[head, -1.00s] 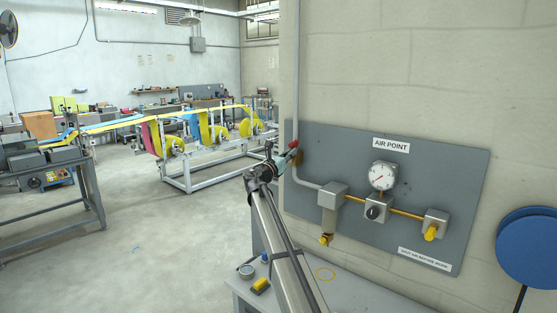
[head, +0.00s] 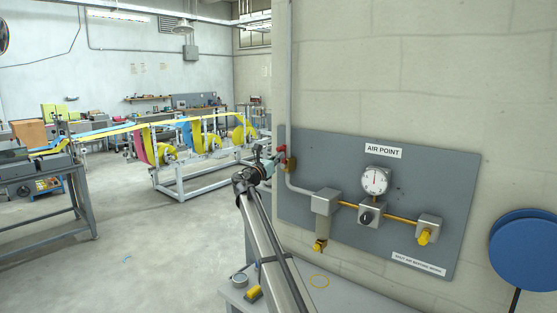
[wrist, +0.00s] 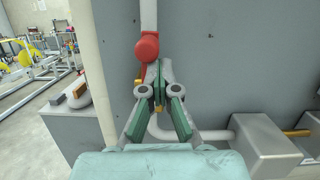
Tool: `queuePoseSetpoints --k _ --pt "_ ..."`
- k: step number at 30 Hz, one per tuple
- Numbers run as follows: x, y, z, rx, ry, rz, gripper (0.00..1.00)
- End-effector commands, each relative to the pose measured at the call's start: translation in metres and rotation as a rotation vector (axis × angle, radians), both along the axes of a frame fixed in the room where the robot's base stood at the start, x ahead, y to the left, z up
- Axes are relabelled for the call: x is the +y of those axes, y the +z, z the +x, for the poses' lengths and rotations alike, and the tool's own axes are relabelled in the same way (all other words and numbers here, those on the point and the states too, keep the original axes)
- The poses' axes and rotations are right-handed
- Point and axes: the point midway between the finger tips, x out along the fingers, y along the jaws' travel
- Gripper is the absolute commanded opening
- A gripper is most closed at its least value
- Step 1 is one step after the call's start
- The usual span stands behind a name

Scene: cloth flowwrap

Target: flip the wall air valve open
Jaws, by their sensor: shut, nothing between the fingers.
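The wall air valve has a brass body (head: 291,165) on the vertical pipe at the left edge of the grey AIR POINT panel (head: 330,158). Its red lever (head: 281,151) lies beside my gripper (head: 269,164). In the wrist view the lever's round red knob (wrist: 147,47) is just above and left of my gripper's fingertips (wrist: 158,70), with the red shaft running down behind them. My gripper is shut and empty, its green pads together. I cannot tell whether the fingertips touch the lever. The fingers hide part of the valve.
A pressure gauge (head: 375,180) on the panel has its needle about upright. Box fittings and yellow plugs (head: 424,237) sit along the orange pipe. A blue reel (head: 525,248) hangs at right. A grey bench (head: 350,300) stands below.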

Motion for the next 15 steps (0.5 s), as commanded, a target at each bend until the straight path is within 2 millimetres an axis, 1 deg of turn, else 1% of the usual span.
queuePoseSetpoints --k 1,6,11,15 --pt "-0.004 0.015 0.001 -0.015 -0.007 -0.010 0.00" --pt "-0.005 0.014 0.001 -0.015 -0.007 -0.010 0.00" --pt "-0.008 0.008 -0.001 -0.014 -0.007 -0.009 0.00" --pt "-0.014 -0.005 -0.006 -0.010 -0.008 -0.007 0.00"
